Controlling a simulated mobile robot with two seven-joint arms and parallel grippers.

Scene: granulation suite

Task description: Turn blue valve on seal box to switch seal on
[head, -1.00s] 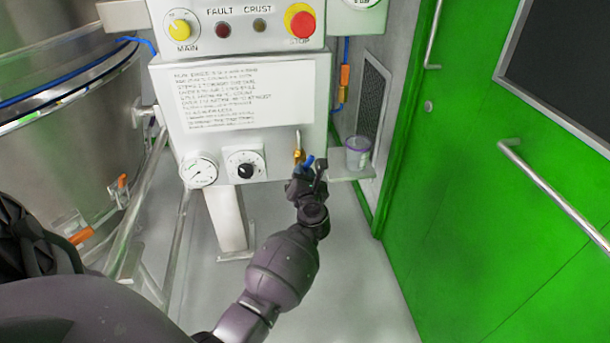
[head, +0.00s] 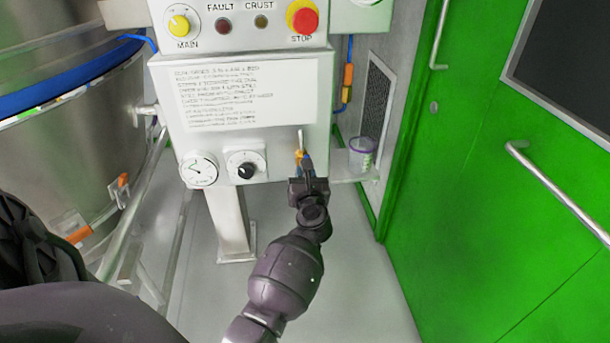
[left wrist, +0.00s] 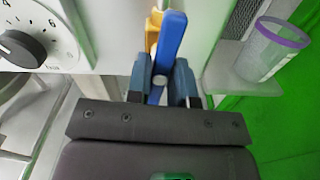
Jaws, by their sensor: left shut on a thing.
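The seal box (head: 218,148) is a white box with a printed sheet on its front. The blue valve (left wrist: 170,42) has a long blue lever on a brass fitting (left wrist: 152,28) at the box's lower right edge. In the left wrist view the lever stands nearly upright, leaning slightly right, between the two fingers. My left gripper (left wrist: 162,76) is shut on the lever. In the head view the left gripper (head: 307,172) is below the brass fitting and hides most of the lever. My right gripper is not in view.
A gauge (head: 199,170) and a black dial (head: 245,168) sit left of the valve. A clear cup (head: 362,155) with a purple rim stands on a small shelf to the right. A green door (head: 470,190) is farther right; a steel vessel (head: 85,140) is at left.

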